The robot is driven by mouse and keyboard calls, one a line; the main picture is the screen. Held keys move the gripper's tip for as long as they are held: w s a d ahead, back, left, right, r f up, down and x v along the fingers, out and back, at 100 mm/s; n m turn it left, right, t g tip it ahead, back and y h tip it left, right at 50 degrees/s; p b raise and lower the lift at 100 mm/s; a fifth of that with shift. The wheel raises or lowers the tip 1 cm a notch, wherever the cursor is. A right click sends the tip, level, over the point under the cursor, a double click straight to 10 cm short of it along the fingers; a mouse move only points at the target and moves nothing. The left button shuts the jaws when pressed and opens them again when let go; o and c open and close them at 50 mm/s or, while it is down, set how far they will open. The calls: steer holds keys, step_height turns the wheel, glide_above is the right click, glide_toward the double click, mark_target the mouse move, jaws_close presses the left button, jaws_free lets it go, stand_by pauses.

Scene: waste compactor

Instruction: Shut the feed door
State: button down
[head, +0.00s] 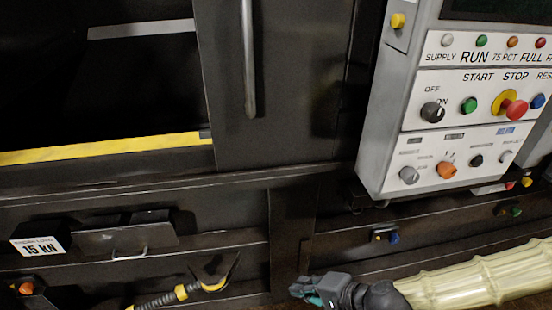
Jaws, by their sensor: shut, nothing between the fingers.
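The feed door (285,150) looks to be the dark metal panel at upper centre, with a long pale vertical bar handle (249,60). It stands to the right of a dark feed opening (110,90), which is uncovered over its visible part. A yellow strip (110,149) edges the bottom of the opening. My gripper (303,288) is at the bottom centre, well below the handle and apart from it. It is shut and empty, in front of the lower frame. The top of the door is cut off by the frame.
A grey control box (395,130) with knobs, buttons and a red stop button juts out at the right. A small drawer-like flap (125,237) with a handle is at lower left. A black and yellow hooked tool (181,291) lies left of my gripper.

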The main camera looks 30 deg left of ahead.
steer(key=w+r+t+y, duration=0.1)
steer(key=w+r+y, duration=0.15)
steer(key=r, duration=1.05)
steer(key=w+r+t+y, duration=0.15)
steer(key=w+r, duration=0.25)
steer(key=r, duration=0.9)
steer(key=w+r+t+y, duration=0.1)
steer(key=w+r+y, duration=0.2)
steer(key=r, duration=1)
steer(key=p, duration=0.5)
glide_toward(276, 106)
steer(key=s+a+r, duration=0.2)
steer(key=a+r, duration=0.2)
steer(key=a, duration=0.1)
steer(key=shift+s+a+f+p, duration=0.3)
steer(key=shift+s+a, duration=0.1)
steer(key=shift+a, duration=0.3)
